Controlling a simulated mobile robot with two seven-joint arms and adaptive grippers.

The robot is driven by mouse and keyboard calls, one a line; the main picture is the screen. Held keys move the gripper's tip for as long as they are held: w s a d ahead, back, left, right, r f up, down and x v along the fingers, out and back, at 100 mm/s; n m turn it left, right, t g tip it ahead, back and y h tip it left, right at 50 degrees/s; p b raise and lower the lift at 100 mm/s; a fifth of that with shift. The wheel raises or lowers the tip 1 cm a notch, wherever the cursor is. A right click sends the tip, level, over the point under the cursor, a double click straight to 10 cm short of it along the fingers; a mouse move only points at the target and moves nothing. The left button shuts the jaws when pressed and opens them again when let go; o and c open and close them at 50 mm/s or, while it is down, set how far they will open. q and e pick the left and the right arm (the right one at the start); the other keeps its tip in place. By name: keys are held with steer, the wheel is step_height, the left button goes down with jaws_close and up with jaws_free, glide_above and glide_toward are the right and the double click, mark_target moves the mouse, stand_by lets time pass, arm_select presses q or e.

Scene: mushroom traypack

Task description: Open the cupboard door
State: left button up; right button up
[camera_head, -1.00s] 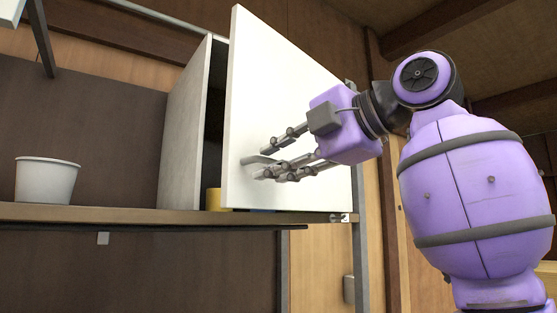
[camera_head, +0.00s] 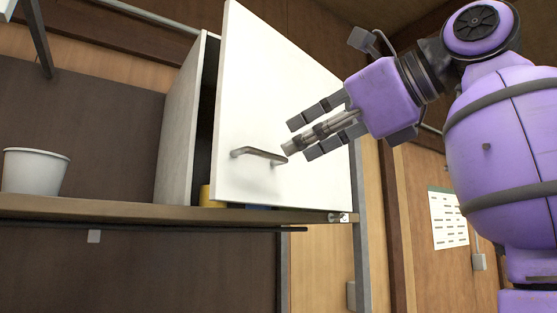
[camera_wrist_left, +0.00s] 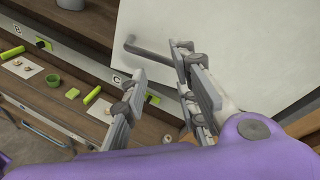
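The white cupboard door (camera_head: 275,100) stands ajar, with a dark gap between its left edge and the white cupboard body (camera_head: 180,130). A grey bar handle (camera_head: 260,155) is on the door's lower left part. In the left wrist view the door (camera_wrist_left: 235,40) and handle (camera_wrist_left: 150,50) show beyond the fingers. My left gripper (camera_head: 291,138) is open and empty, with its fingertips just right of the handle and not around it. Its spread fingers also show in the left wrist view (camera_wrist_left: 160,62). My right gripper is not in view.
The cupboard stands on a wooden shelf (camera_head: 120,211). A white tub (camera_head: 35,173) is at the shelf's left. A yellow item (camera_head: 205,195) shows in the gap.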

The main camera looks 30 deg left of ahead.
mark_target(271, 155)
arm_select(q)
steer(key=a+n, duration=0.1)
steer(key=n, duration=0.2)
steer(key=a+n, duration=0.2)
steer(key=n, duration=0.2)
steer(key=a+n, duration=0.2)
steer(key=n, duration=0.2)
steer(key=shift+w+f, duration=0.15)
steer(key=shift+f, duration=0.25)
steer(key=shift+w+a+f, duration=0.1)
steer(key=shift+a, duration=0.35)
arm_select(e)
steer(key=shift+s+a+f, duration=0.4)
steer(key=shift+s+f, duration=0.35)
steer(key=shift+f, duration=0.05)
arm_select(q)
jaws_close()
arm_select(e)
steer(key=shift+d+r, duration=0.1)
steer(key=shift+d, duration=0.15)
